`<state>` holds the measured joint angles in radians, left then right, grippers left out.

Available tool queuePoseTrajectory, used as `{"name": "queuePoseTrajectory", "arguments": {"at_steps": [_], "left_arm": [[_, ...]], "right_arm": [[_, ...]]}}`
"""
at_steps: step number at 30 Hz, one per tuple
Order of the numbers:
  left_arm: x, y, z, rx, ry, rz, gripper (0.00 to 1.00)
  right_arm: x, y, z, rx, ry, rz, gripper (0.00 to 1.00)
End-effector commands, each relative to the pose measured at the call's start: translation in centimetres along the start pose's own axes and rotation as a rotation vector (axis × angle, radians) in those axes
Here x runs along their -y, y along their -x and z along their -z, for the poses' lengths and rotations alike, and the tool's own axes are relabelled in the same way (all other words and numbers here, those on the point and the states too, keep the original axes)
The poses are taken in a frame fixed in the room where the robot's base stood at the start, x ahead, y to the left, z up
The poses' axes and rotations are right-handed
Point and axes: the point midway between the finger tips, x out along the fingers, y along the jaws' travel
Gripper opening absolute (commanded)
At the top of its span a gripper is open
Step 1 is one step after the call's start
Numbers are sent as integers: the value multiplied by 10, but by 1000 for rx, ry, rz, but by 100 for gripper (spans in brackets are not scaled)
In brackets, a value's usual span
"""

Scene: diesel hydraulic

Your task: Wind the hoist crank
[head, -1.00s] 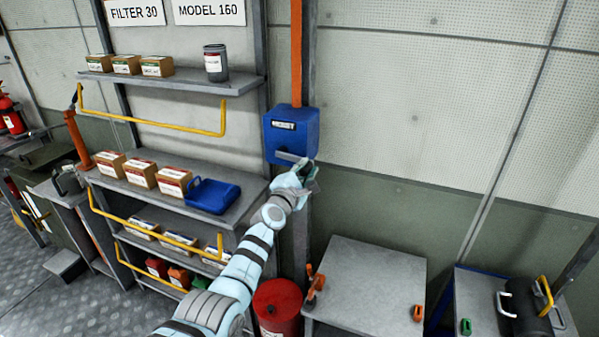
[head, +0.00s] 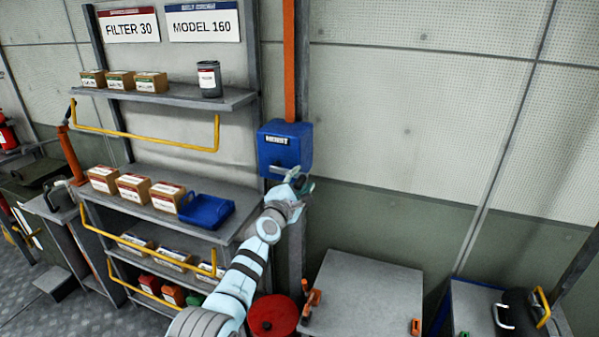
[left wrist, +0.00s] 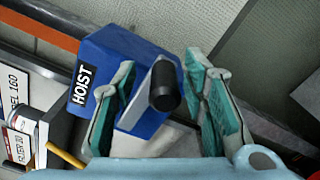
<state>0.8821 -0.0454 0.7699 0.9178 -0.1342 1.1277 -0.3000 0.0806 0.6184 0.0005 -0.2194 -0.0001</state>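The blue hoist box (head: 285,148), labelled HOIST, is fixed to the post below an orange upright. In the left wrist view the box (left wrist: 115,75) sits ahead, with a grey crank arm (left wrist: 138,98) across its front and a black handle grip (left wrist: 165,88) pointing toward me. My left gripper (head: 299,184) is just in front of the box's lower part. In the wrist view its two green-padded fingers (left wrist: 162,108) stand apart, one on each side of the black grip, with gaps visible. In the head view the gripper hides most of the crank. My right gripper is not in view.
Shelves (head: 165,95) with boxes, a dark can (head: 209,79) and a blue tray (head: 206,211) stand to the left, with yellow rails in front. A red drum (head: 272,318) and a grey table (head: 365,290) stand below. The wall right of the box is clear.

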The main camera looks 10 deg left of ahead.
Motion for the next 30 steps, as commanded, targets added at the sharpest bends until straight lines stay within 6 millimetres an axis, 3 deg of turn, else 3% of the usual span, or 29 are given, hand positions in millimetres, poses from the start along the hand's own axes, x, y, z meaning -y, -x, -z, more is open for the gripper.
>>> {"name": "queuePoseTrajectory", "arguments": {"at_steps": [6, 12, 15, 23, 25, 30], "left_arm": [[-21, 0, -11, -2, -4, -4, 40], [-71, -1, -38, -1, -2, -10, 40], [-83, -2, -45, -1, -2, -8, 40], [-87, -1, -47, -2, 0, -4, 40], [-87, -2, -47, -2, 0, -4, 33], [-84, -1, -45, -5, -6, 0, 6]], "right_arm": [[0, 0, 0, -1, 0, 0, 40], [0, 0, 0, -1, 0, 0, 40], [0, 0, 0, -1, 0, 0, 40], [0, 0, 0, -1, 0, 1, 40], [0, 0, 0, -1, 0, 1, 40], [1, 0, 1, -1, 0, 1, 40]]}}
